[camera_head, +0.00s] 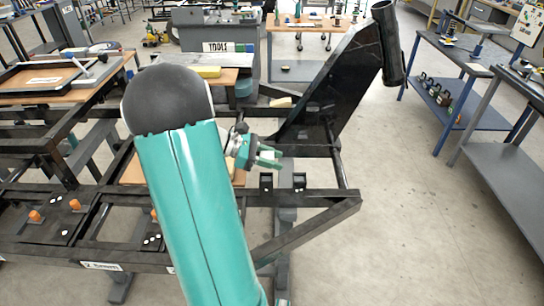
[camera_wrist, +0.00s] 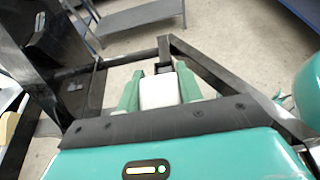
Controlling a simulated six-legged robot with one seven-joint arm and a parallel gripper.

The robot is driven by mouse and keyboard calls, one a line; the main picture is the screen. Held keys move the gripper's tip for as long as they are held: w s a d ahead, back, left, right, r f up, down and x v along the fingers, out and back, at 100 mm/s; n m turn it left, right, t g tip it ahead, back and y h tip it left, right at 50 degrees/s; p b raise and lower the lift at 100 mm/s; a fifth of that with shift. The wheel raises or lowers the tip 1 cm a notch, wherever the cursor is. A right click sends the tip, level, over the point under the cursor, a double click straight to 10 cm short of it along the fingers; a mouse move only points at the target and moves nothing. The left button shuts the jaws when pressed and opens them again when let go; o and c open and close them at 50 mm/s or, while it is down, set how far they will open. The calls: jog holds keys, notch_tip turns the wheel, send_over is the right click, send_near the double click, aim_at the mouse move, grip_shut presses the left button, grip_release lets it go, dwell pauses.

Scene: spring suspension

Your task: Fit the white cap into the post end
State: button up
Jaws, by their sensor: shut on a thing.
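My gripper (camera_wrist: 159,92) is shut on the white cap (camera_wrist: 158,91), which sits between the two teal fingers in the wrist view. A black tube (camera_head: 390,45) stands tilted at the plate's upper end, well up and right of my gripper. In the wrist view a short black upright piece (camera_wrist: 163,48) shows just beyond the cap, apart from it as far as I can tell. Which part is the post end is not clear.
The black frame (camera_head: 310,198) runs below my gripper, with small black brackets (camera_head: 267,183) on it. The slanted black plate (camera_head: 325,90) rises to the right. A wooden board (camera_head: 132,172) lies on the left. Blue benches (camera_head: 460,80) stand far right; the floor (camera_head: 420,210) between is clear.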

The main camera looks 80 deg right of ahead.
aim_at(272, 177)
jog(key=shift+f, duration=2.8)
jog(key=shift+a+f, duration=0.1)
jog(key=shift+f, duration=0.15)
jog(key=shift+c, duration=1.3)
jog(key=o, duration=1.3)
jog(key=shift+r, duration=0.1)
jog(key=v, duration=1.3)
jog(key=shift+w, duration=0.4)
